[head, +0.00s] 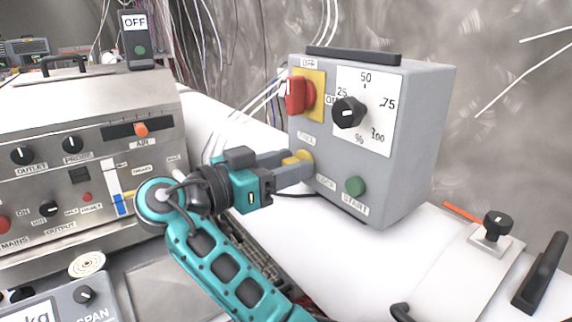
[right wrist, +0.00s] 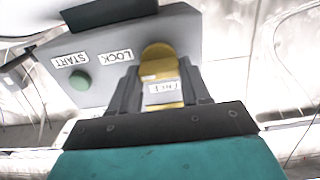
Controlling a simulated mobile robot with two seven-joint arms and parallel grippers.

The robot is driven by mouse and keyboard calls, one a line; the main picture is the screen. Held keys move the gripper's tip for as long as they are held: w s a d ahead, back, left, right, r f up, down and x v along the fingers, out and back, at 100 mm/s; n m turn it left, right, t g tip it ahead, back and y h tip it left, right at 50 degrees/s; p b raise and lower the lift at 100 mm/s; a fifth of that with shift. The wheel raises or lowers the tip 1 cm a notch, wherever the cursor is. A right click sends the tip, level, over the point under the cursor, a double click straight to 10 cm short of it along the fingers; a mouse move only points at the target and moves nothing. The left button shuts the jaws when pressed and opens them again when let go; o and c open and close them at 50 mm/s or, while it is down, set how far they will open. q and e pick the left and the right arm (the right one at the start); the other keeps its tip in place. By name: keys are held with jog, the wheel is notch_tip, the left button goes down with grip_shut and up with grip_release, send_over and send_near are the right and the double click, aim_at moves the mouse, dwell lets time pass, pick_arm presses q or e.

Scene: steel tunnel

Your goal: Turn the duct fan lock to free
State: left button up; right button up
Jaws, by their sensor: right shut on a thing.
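The grey duct fan box (head: 415,150) stands on the white surface at the right of the head view. Its yellow lock (head: 298,157) sits low on the front, below a FREE label (head: 306,140) and left of a LOCK label (head: 325,184). My right gripper (head: 300,166) is shut on the lock, one finger on each side. The right wrist view shows the yellow lock (right wrist: 158,62) between the fingers, with the LOCK label (right wrist: 116,57) outside them. The fingers hide part of the lock, and I cannot tell its exact angle. My left gripper is not in view.
The box also carries a red switch (head: 298,95), a black dial (head: 348,112) and a green START button (head: 354,186). A steel control unit (head: 110,215) stands at the left. A clamp-like piece with a black knob (head: 497,226) is at the right.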

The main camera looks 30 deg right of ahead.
jog(key=shift+n, duration=0.3)
jog(key=shift+w+f+n, duration=0.1)
jog(key=shift+w+n, duration=0.05)
jog(key=shift+n, duration=4.15)
jog(key=shift+w+f+n, duration=0.1)
jog(key=shift+n, duration=4.2)
jog(key=o, duration=1.1)
jog(key=shift+c, duration=0.2)
